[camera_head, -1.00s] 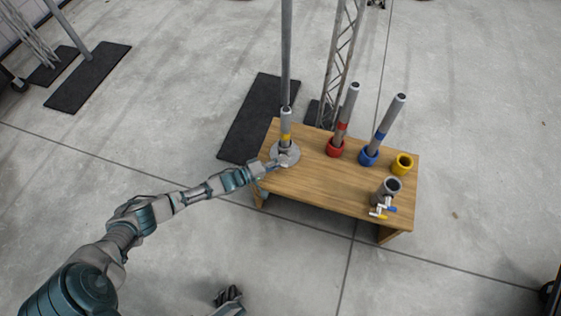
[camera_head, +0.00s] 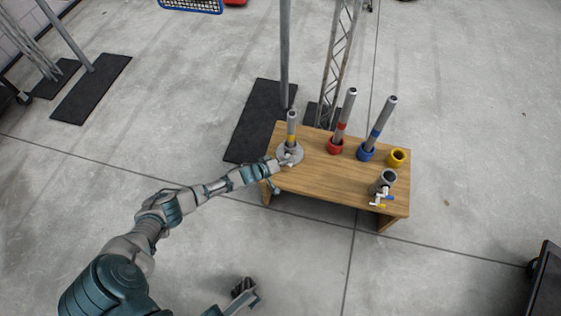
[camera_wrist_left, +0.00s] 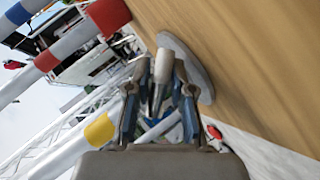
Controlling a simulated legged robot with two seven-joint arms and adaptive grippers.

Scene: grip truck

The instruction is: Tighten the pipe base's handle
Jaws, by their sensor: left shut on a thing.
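The pipe base (camera_head: 288,153) is a round grey disc at the left end of the wooden table, and its rim also shows in the left wrist view (camera_wrist_left: 190,65). A grey pipe with a yellow band (camera_head: 291,130) stands upright in it. My left gripper (camera_head: 285,162) is at the near side of the base. In the left wrist view my left gripper (camera_wrist_left: 160,90) has its fingers shut around the pale, rounded handle (camera_wrist_left: 163,66). The handle's lower part is partly hidden between the fingers. My right gripper (camera_head: 243,290) is low in the head view, away from the table; its finger opening is unclear.
The wooden table (camera_head: 335,180) also holds a red-banded pipe (camera_head: 345,120), a blue-banded pipe (camera_head: 379,130), an empty yellow ring (camera_head: 397,157) and a grey fitting with valve handles (camera_head: 384,184). A lattice post (camera_head: 338,60) stands behind. Floor in front is clear.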

